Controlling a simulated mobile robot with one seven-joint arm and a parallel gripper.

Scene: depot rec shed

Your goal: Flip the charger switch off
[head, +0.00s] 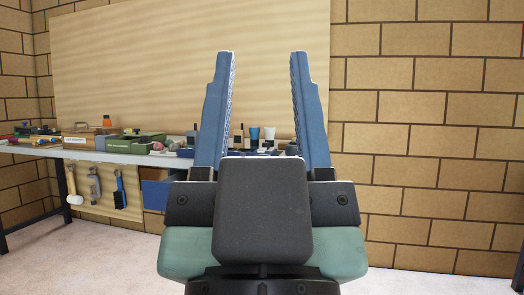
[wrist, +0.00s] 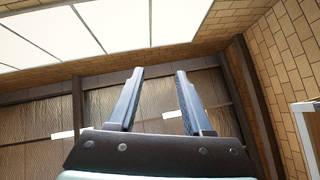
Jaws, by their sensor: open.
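My gripper (head: 265,95) stands upright in the middle of the head view, its two blue fingers apart with nothing between them. In the wrist view my gripper (wrist: 159,88) is also open and empty, pointing up toward the roof. I cannot make out a charger or its switch in either view. My gripper and wrist hide the right part of the workbench (head: 110,157).
The workbench along the back wall holds a wooden box (head: 90,137), a green tray (head: 125,143), cups (head: 253,135) and tools. A mallet (head: 73,190) and other tools hang below. A large wooden board (head: 140,70) is behind. Floor at left (head: 100,245) is clear.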

